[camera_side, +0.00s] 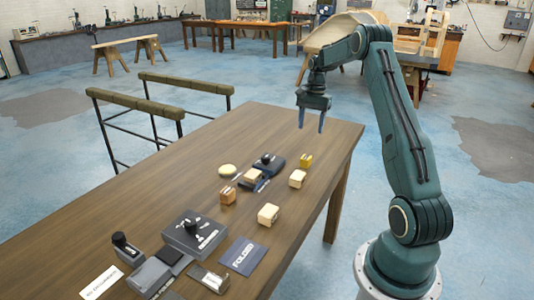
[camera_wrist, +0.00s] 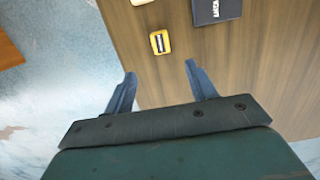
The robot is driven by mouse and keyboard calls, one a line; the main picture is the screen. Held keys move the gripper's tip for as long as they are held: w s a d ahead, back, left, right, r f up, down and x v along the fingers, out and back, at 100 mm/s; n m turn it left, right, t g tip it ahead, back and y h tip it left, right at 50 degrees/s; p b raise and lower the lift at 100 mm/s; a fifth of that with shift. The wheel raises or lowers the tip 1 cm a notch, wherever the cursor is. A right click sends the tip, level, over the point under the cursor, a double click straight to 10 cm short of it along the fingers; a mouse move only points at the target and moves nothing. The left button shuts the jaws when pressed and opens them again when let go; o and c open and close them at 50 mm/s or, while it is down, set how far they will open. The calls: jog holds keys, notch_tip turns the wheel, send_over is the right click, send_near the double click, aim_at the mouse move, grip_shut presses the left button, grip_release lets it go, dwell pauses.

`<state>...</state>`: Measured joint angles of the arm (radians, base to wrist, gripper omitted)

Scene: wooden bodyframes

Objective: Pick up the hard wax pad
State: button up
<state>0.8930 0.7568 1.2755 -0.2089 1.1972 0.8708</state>
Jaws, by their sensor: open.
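No label in view reads as hard wax pad, so I cannot tell for certain which piece it is. A small yellow block (camera_side: 306,160) sits near the table's far right edge; it also shows in the wrist view as a yellow piece with a dark slot (camera_wrist: 159,42). A round cream disc (camera_side: 228,170) and several pale blocks, among them one cream block (camera_side: 297,179) and another (camera_side: 268,215), lie nearby. My gripper (camera_side: 311,126) is open and empty, pointing down above the table's far right end. In the wrist view its fingers (camera_wrist: 160,70) are apart, short of the yellow piece.
A dark blue device (camera_side: 276,162) stands beside the yellow block. The table's far end is clear.

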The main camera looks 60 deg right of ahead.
aim_at(306, 157)
jog(key=shift+f, duration=0.15)
jog(key=shift+a+f, duration=0.2)
jog(key=shift+f, duration=1.15)
jog(key=shift+a+f, duration=0.15)
jog(key=shift+f, duration=1.25)
jog(key=shift+a+f, duration=0.2)
jog(key=shift+f, duration=1.15)
jog(key=shift+a+f, duration=0.2)
jog(key=shift+f, duration=1.1)
jog(key=shift+a+f, duration=0.15)
jog(key=shift+f, duration=1.15)
jog(key=c, duration=1.1)
jog(key=shift+o, duration=0.2)
jog(key=shift+r, duration=0.2)
notch_tip(306, 157, up, 20)
jog(key=shift+f, duration=0.15)
